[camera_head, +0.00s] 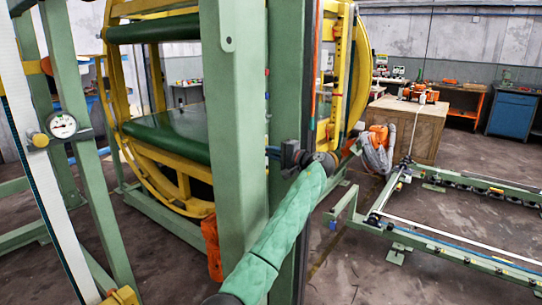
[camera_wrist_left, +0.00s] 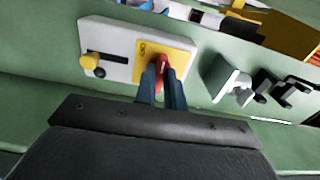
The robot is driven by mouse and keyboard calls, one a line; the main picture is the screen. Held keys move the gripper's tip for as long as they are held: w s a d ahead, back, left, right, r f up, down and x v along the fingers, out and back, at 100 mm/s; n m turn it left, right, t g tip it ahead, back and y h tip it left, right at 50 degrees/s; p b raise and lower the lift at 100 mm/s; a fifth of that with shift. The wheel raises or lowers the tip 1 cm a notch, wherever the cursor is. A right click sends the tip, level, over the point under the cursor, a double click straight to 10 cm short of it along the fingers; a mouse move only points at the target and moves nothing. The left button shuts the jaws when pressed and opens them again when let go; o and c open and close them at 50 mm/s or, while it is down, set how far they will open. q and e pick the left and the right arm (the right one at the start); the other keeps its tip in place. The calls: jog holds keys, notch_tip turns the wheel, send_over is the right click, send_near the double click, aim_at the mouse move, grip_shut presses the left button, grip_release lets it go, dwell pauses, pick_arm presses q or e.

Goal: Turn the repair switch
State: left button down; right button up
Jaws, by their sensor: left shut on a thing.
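The repair switch (camera_wrist_left: 163,66) is a red handle on a yellow plate (camera_wrist_left: 182,57), set on a white panel (camera_wrist_left: 107,40) on a green surface in the left wrist view. My left gripper (camera_wrist_left: 161,82) has its two dark blue fingers closed on the red handle. Part of the handle is hidden between the fingers. In the head view my left gripper (camera_head: 285,152) shows as a dark shape against the green post, at the end of the green-sleeved arm. The switch cannot be made out there. My right gripper is not in view.
A yellow knob (camera_wrist_left: 90,62) sits on the same panel, left of the switch. A light grey bracket (camera_wrist_left: 228,80) and black clips (camera_wrist_left: 272,85) stick out to the right. In the head view, a green post (camera_head: 235,130) stands beside my arm, with a yellow ring machine (camera_head: 170,190) behind.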

pick_arm(q)
jog(key=shift+f, duration=0.15)
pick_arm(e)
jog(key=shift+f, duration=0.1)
pick_arm(q)
jog(key=c, duration=1.5)
grip_release()
jog(key=b+v, duration=0.1)
jog(key=v, duration=0.6)
jog(key=shift+s+d, duration=0.25)
jog(key=shift+d, duration=0.05)
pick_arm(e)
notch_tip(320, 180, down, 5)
